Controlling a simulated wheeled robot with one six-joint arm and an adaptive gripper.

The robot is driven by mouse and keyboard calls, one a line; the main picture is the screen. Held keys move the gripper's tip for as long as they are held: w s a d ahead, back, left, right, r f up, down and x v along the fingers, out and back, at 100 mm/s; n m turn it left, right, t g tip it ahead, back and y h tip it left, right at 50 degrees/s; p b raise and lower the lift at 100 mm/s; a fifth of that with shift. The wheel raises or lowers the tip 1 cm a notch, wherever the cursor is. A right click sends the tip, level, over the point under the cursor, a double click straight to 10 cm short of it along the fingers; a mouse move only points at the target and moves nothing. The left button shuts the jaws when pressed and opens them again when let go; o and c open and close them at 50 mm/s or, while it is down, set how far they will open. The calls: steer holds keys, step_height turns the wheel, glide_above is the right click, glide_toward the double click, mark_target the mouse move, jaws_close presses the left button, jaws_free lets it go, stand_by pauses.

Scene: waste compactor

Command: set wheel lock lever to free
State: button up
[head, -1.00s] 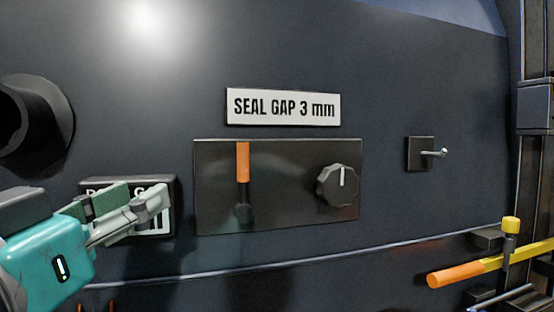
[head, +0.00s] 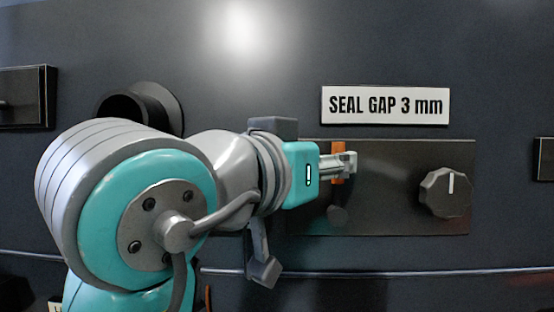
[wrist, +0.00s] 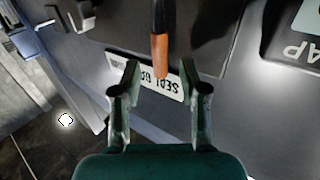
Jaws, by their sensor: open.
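An orange-handled lever (head: 338,148) stands upright on a dark panel (head: 400,222) in the head view. No label on the lever itself can be read. My gripper (head: 345,164) is in front of the handle and hides its middle part. In the wrist view the orange handle (wrist: 159,48) reaches down toward the space between my open fingers (wrist: 160,85). The fingers stand one on each side of its end, with gaps on both sides. Whether the handle is fully between the fingertips in depth I cannot tell.
A dark round knob (head: 445,192) with a white mark pointing up is on the same panel, to the right. A "SEAL GAP 3 mm" plate (head: 386,105) is above. A dark round pipe stub (head: 150,105) sticks out behind my arm.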

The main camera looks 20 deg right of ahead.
steer(key=shift+x, duration=1.55)
jaws_close()
